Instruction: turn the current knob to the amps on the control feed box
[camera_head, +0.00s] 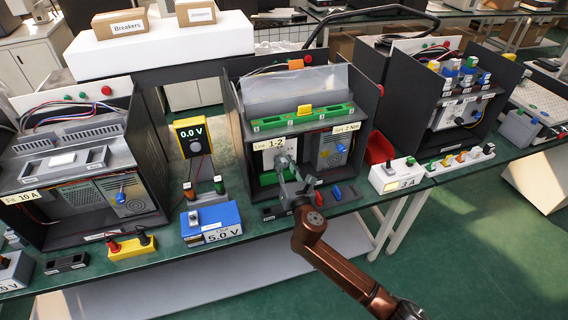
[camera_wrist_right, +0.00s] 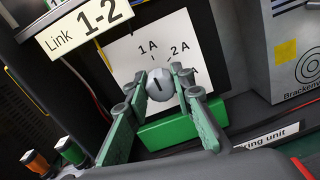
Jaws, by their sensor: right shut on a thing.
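The current knob (camera_wrist_right: 160,86) is round and pale grey, with a dark line that stands near upright, leaning slightly left. My right gripper (camera_wrist_right: 160,88) has its fingers on both sides of the knob and is shut on it; it also shows in the head view (camera_head: 288,168), covering most of the knob. My left gripper is out of view.
A green block (camera_wrist_right: 181,126) sits just below the knob. A "Link 1-2" sign (camera_wrist_right: 87,26) hangs at upper left. A white unit reading 3 A (camera_head: 396,175) and a blue 5.0 V unit (camera_head: 211,222) stand on the bench. Other enclosures flank the box.

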